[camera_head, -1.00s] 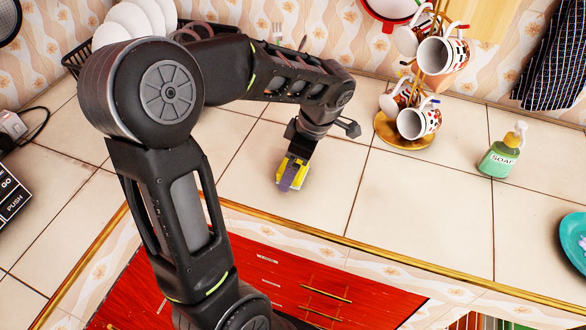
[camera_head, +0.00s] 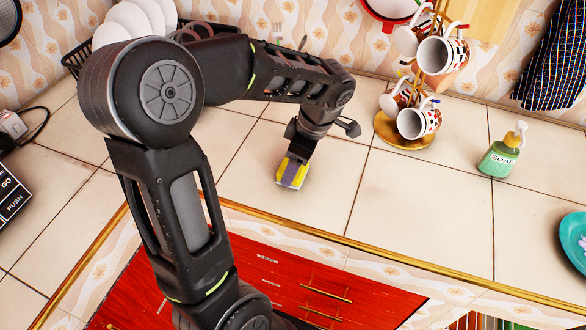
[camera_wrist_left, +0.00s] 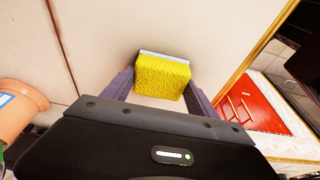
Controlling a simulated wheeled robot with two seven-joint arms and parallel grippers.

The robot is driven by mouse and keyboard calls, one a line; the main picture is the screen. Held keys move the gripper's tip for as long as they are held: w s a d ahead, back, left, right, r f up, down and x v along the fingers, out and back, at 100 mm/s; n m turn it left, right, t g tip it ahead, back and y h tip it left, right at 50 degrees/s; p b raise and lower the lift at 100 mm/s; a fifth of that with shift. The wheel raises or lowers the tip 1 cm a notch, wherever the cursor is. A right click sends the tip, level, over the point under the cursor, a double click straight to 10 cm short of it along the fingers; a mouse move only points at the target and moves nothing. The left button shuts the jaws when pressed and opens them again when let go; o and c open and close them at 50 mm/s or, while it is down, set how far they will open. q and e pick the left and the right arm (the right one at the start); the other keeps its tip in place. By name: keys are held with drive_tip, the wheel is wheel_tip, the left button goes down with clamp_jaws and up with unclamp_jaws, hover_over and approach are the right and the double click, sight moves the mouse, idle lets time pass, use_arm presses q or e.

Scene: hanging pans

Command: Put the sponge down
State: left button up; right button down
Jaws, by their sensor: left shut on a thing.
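A yellow sponge (camera_head: 291,174) with a pale layer is held by my left gripper (camera_head: 294,166), low over the tiled counter or on it; I cannot tell if it touches. In the left wrist view the sponge (camera_wrist_left: 162,76) sits between the two purple-grey fingers of the left gripper (camera_wrist_left: 160,92), which is shut on it. Its yellow face shows, with a pale strip along its far edge. My right gripper is not in view.
A mug stand with several mugs (camera_head: 418,122) and a green soap bottle (camera_head: 499,160) stand right of the gripper. A teal plate (camera_head: 574,240) is at the far right. A dish rack with plates (camera_head: 130,20) is behind my arm. The counter's gold edge (camera_head: 345,238) runs in front.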

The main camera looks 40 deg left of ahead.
use_arm(q)
drive_tip(key=shift+c, duration=0.7)
wheel_tip(320, 180, up, 10)
idle(0.5)
drive_tip(key=w+d+f+m+t+h, duration=0.1)
drive_tip(key=w+d+f+m, duration=0.1)
drive_tip(key=w+d+m, duration=0.2)
drive_tip(key=w+d+f+m+t+h, duration=0.1)
drive_tip(key=w+d+m, duration=0.3)
drive_tip(key=m, duration=0.6)
drive_tip(key=w+d+f+m+t, duration=0.2)
drive_tip(key=w+d+f+m, duration=0.1)
drive_tip(key=d+m, duration=0.3)
drive_tip(key=shift+w+d+f+m+h, duration=0.4)
drive_tip(key=shift+w+m, duration=0.1)
drive_tip(key=shift+w, duration=0.15)
drive_tip(key=shift+w+d+m, duration=0.15)
drive_tip(key=shift+d+m, duration=0.15)
drive_tip(key=shift+m, duration=0.1)
